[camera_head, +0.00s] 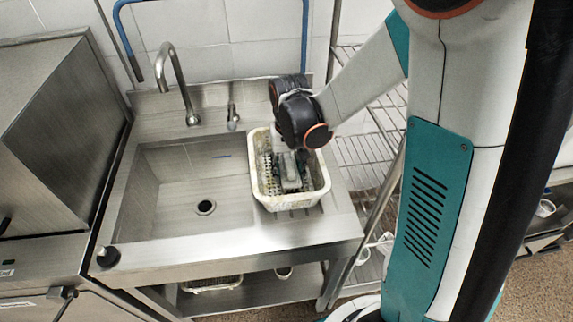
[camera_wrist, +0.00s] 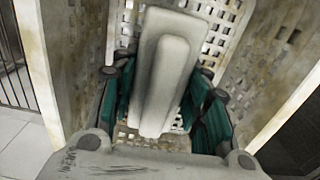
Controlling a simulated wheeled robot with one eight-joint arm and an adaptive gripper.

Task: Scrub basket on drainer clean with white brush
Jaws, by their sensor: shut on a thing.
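The basket (camera_head: 290,203) is off-white and perforated, with dark stains, and stands on the drainer (camera_head: 335,213) to the right of the sink bowl. My gripper (camera_head: 288,165) reaches down into it from above. In the wrist view my gripper (camera_wrist: 165,100) is shut on the white brush (camera_wrist: 168,70), with green finger pads on both sides of its pale body. The brush lies inside the basket, and the stained perforated walls (camera_wrist: 75,60) surround it. The bristles are hidden, so I cannot tell whether they touch the basket.
The empty steel sink bowl (camera_head: 190,190) with a drain lies to the left, under a curved tap (camera_head: 178,85). A large steel machine (camera_head: 55,130) stands at far left. Wire shelving (camera_head: 375,145) stands close at right. Another basket (camera_head: 212,283) sits on the lower shelf.

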